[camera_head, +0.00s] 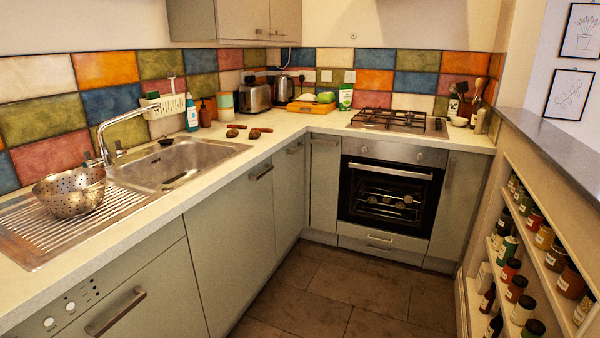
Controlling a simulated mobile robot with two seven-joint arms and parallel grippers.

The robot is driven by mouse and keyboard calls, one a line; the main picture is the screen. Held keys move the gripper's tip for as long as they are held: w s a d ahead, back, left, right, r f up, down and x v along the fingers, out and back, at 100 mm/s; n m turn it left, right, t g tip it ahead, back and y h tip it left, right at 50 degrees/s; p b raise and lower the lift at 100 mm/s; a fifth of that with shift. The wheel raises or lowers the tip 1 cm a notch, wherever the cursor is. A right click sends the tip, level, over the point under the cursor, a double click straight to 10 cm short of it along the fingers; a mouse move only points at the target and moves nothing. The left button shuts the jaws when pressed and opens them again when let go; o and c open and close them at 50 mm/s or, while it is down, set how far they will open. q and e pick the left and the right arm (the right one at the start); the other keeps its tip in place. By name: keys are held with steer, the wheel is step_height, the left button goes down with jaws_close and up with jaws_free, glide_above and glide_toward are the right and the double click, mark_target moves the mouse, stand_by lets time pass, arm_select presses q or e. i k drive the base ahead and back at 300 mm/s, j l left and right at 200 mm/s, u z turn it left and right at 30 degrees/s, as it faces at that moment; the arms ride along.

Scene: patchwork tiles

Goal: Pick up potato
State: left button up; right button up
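Small brown lumps that look like potatoes lie on the pale countertop just right of the sink. One potato-like lump (254,133) is nearest the counter's front edge, and another (232,133) lies to its left. They are small in the picture, so I cannot tell for certain that they are potatoes. Neither of my grippers is in view.
A metal colander (72,192) stands on the drainer left of the sink (175,160). A toaster (255,98), a wooden board (311,107) and a hob (398,121) are farther back. Jar shelves (535,250) line the right. The floor (310,300) is clear.

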mark_target(234, 132)
steer(key=i+l+u, duration=0.15)
steer(key=i, duration=0.6)
steer(key=i+l+u, duration=0.15)
steer(key=i, duration=0.6)
